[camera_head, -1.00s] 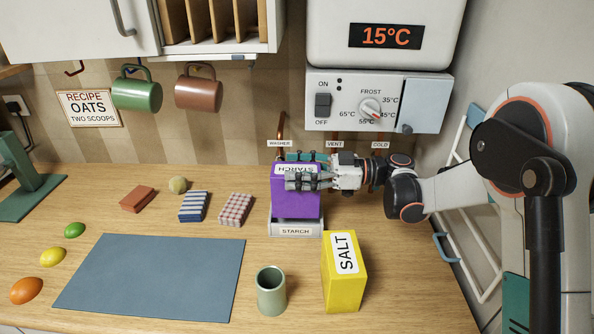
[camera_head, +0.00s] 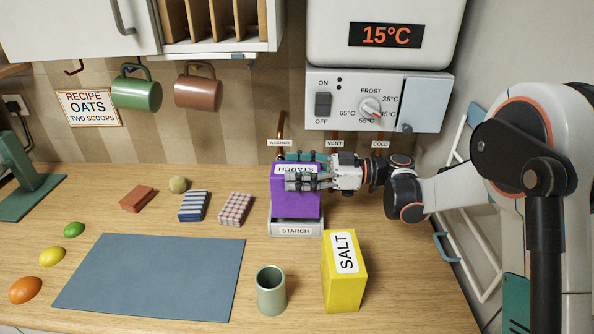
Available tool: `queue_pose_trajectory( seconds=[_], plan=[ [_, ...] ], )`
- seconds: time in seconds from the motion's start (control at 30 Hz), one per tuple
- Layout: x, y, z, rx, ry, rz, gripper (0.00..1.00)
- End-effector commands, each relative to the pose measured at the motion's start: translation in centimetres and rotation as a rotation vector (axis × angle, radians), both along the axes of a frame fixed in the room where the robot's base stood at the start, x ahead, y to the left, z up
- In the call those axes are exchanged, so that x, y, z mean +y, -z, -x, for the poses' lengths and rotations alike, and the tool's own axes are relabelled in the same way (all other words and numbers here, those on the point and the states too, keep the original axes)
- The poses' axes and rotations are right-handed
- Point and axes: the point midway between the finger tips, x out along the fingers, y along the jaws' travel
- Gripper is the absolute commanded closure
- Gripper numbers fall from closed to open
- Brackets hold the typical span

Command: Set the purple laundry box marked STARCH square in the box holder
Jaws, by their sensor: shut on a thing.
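The purple laundry box (camera_head: 295,204) stands upright in the box holder (camera_head: 295,229), a low white tray labelled STARCH at its front. The box's own STARCH label near its top reads upside down from here. My gripper (camera_head: 303,182) comes in from the right and is shut on the upper part of the purple box, its fingers lying across the front. The box's lower edge meets the holder's rim; its base is hidden behind the holder's front wall. I cannot tell whether it rests fully on the holder's floor.
A yellow SALT box (camera_head: 343,275) and a green cup (camera_head: 271,291) stand in front of the holder. Folded cloths (camera_head: 235,208) lie to its left, and a blue mat (camera_head: 150,280) covers the front left. Pipes labelled WASHER, VENT and COLD (camera_head: 380,144) run behind.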

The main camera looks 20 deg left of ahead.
Motion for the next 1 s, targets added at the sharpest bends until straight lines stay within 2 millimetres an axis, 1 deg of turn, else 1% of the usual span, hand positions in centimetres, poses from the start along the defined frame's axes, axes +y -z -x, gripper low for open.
queue_pose_trajectory(
  seconds=[0.8,1.0],
  plan=[
    [0.0,2.9,0.0,0.0,0.0,-0.001,0.93],
    [0.0,3.2,0.0,0.0,0.0,-0.001,0.93]
  ],
)
